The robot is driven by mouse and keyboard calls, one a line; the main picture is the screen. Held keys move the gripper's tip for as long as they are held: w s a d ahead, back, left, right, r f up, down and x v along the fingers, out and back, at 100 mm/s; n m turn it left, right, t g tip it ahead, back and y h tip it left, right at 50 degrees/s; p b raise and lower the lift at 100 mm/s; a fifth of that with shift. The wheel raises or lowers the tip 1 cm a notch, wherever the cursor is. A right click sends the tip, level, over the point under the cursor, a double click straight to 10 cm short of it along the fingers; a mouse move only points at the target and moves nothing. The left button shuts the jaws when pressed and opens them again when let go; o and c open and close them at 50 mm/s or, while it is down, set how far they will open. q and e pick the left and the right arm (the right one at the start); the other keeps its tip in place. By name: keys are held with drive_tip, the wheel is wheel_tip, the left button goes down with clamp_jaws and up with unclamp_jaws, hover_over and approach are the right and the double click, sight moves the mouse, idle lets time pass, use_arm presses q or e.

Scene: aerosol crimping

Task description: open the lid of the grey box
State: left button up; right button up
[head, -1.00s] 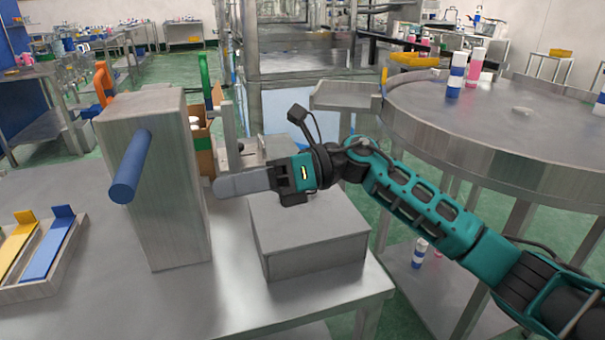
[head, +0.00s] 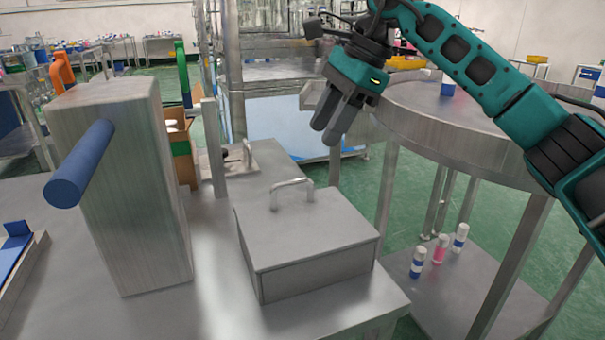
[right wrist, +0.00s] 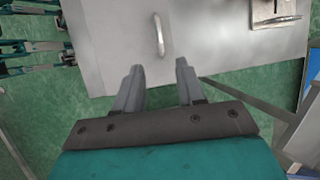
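The grey box (head: 312,272) stands near the front right corner of the table in the head view. Its flat lid (head: 305,230) is shut, with a raised bar handle (head: 291,186) toward the far side. The handle also shows in the right wrist view (right wrist: 159,36), ahead of the fingertips. My right gripper (head: 328,133) is up and beyond the box, slightly right of the handle, and touches nothing. In the right wrist view the fingers of this gripper (right wrist: 158,68) are apart with nothing between them. My left gripper is not in view.
A tall grey block (head: 125,190) with a blue bar (head: 80,165) stands left of the box. Behind are a cardboard box (head: 180,150) and a small plate with a handle (head: 235,160). A round table (head: 450,120) stands right, with bottles (head: 440,248) on its lower shelf.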

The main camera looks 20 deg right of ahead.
sight(303, 181)
drive_tip(key=b+x, duration=0.2)
drive_tip(key=x, duration=0.7)
drive_tip(key=shift+a+f, duration=0.15)
drive_tip(key=shift+f, duration=0.15)
drive_tip(key=shift+c, duration=0.2)
clamp_jaws()
